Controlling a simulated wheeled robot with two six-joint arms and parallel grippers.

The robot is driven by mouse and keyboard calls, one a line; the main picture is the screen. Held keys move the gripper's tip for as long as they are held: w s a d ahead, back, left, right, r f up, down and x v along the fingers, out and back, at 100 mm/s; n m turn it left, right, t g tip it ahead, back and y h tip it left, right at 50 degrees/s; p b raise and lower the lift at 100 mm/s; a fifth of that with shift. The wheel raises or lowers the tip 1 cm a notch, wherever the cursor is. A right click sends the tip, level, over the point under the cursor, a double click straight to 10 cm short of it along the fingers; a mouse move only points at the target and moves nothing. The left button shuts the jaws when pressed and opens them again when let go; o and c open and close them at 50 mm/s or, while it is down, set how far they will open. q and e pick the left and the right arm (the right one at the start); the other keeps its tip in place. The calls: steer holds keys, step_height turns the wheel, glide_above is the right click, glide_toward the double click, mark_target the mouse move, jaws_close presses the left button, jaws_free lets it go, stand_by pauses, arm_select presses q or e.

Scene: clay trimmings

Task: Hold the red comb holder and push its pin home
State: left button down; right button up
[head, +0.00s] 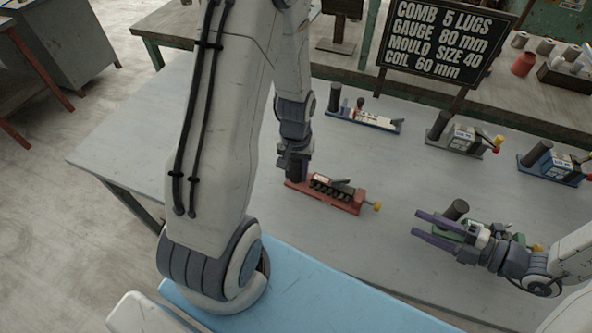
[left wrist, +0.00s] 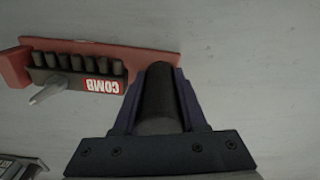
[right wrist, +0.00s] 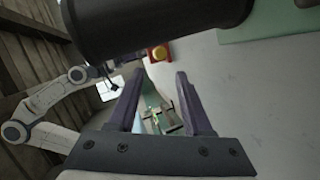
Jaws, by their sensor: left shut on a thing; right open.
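The red comb holder (head: 352,207) lies on the grey table in the middle of the head view. It has a row of dark lugs, a grey lever and a yellow-headed pin (head: 377,206) standing out at its right end. In the left wrist view its red base (left wrist: 150,60) carries a "COMB" label; the pin is out of frame. My left gripper (head: 294,172) is shut on its dark upright post (left wrist: 158,95). My right gripper (head: 418,224) is open and empty, right of the pin and apart from it. The yellow pin head (right wrist: 159,52) shows ahead in the right wrist view.
A green holder with a dark post (head: 456,209) stands close by my right gripper; a dark cylinder (right wrist: 150,25) looms near that wrist camera. Blue (head: 365,119), grey (head: 459,140) and other holders stand farther back, before a sign (head: 440,42). Table between pin and right gripper looks clear.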

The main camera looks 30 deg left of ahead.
stand_by(0.8)
jaws_close()
steer(key=n, duration=0.2)
steer(key=r+n+g, duration=0.1)
steer(key=n, duration=0.1)
steer(key=shift+w+a+h, duration=0.1)
steer(key=shift+a+h, duration=0.05)
steer(key=shift+h, duration=0.25)
steer(key=n, duration=0.3)
steer(key=r+n+g+h, duration=0.1)
steer(key=n, duration=0.2)
steer(key=shift+w+a+r+n, duration=0.15)
steer(key=shift+w+n, duration=0.05)
steer(key=shift+n, duration=0.2)
steer(key=r+n+h, duration=0.1)
steer(key=n, duration=0.3)
steer(key=w+r+n+h, duration=0.1)
steer(key=n, duration=0.3)
steer(key=r+n+g+h, duration=0.1)
steer(key=n, duration=0.4)
steer(key=shift+w+r+h, duration=0.15)
steer(key=shift+w+h, duration=0.2)
steer(key=shift+h, duration=0.05)
